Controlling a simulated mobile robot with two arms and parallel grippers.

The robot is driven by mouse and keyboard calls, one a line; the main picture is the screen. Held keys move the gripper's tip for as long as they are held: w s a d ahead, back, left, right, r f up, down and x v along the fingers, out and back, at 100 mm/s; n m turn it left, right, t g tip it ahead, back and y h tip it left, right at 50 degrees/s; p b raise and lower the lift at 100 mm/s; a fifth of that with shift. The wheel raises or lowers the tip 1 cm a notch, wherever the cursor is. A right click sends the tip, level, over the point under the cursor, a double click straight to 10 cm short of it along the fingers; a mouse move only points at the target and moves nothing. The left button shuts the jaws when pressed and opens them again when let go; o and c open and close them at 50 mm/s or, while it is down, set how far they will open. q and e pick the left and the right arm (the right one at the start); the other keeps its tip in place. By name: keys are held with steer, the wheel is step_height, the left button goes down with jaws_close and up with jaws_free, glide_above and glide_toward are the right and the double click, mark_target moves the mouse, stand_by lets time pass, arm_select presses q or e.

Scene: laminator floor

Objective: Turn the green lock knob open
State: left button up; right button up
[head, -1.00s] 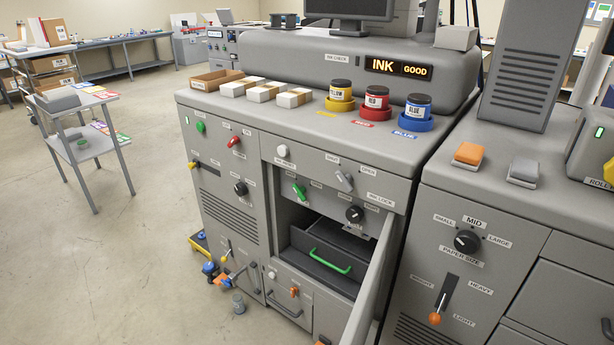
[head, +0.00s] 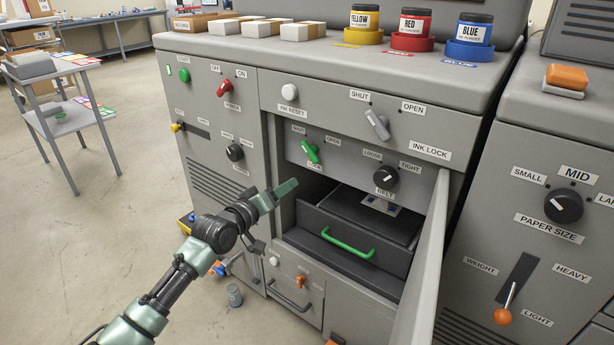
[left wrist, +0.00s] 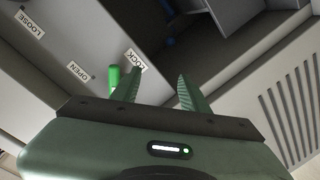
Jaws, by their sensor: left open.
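The green lock knob (head: 310,151) sits on the grey panel inside the open bay, above the LOCK label. Its handle leans up-left, toward the SHUT label (head: 299,129) and away from OPEN (head: 333,141). In the left wrist view the knob (left wrist: 113,77) shows just left of the fingers, beside the LOCK label. My left gripper (head: 287,188) is open and empty, below and left of the knob in the head view, apart from it. Its two green fingers (left wrist: 160,90) show spread in the left wrist view. My right gripper is not in view.
Below the panel is a dark drawer (head: 310,222) with a green handle (head: 347,247). An open door (head: 425,265) stands at the bay's right.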

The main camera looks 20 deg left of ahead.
arm_select(q)
steer(key=t+h+b, duration=0.1)
steer(key=h, duration=0.1)
glide_toward(308, 155)
steer(key=w, duration=0.2)
steer(key=x, duration=0.2)
steer(key=b+x, duration=0.1)
steer(key=x, duration=0.2)
steer(key=b+x, duration=0.1)
steer(key=x, duration=0.1)
steer(key=shift+w+d+r, duration=0.15)
steer(key=shift+d, duration=0.35)
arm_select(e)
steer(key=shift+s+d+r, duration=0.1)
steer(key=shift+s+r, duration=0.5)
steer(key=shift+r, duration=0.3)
arm_select(q)
jaws_close()
